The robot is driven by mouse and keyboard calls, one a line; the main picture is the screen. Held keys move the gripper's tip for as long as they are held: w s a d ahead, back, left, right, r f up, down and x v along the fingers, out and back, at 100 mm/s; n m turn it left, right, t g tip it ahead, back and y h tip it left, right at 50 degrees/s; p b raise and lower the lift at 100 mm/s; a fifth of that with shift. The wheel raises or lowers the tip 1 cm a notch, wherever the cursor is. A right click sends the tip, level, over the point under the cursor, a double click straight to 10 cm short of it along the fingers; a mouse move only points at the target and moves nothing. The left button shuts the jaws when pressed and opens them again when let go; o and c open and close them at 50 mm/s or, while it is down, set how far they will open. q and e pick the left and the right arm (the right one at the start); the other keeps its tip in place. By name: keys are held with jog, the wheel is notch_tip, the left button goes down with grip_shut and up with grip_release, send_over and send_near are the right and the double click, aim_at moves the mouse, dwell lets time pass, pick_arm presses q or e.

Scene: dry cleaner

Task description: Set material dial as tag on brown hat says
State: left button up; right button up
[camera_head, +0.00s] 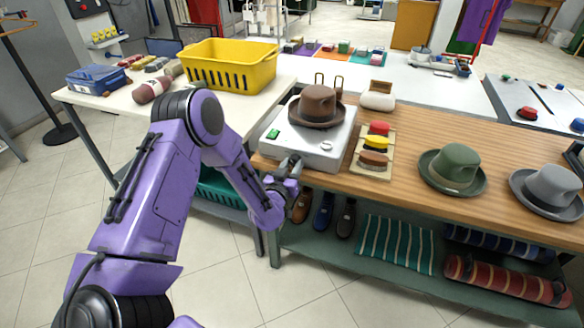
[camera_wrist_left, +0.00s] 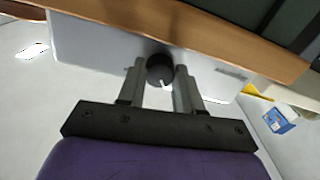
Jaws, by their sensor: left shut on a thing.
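The brown hat (camera_head: 318,104) sits on top of a light grey machine (camera_head: 334,134) at the left end of the wooden counter. I cannot make out a tag or its writing on the hat. My left gripper (camera_head: 294,164) is at the machine's front face. In the left wrist view, its two fingers (camera_wrist_left: 160,82) are shut on a round black dial (camera_wrist_left: 159,66), one finger on each side. The dial has a white mark, which points toward the lower right of that picture. The dial is hidden by the gripper in the head view. My right gripper is not in view.
A green hat (camera_head: 455,165) and a grey hat (camera_head: 549,190) lie to the right on the wooden counter (camera_head: 415,135). A tray of brushes (camera_head: 374,160) is beside the machine. A yellow basket (camera_head: 230,68) stands on the white table at left. Shoes (camera_head: 323,215) are on the shelf below.

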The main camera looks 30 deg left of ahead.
pick_arm(q)
jog(key=shift+n+b, duration=0.55)
jog(key=shift+n, duration=1.65)
jog(key=o, duration=1)
jog(key=shift+o, duration=0.2)
jog(key=b+v, duration=0.2)
jog(key=v, duration=0.8)
jog(key=shift+s, duration=0.25)
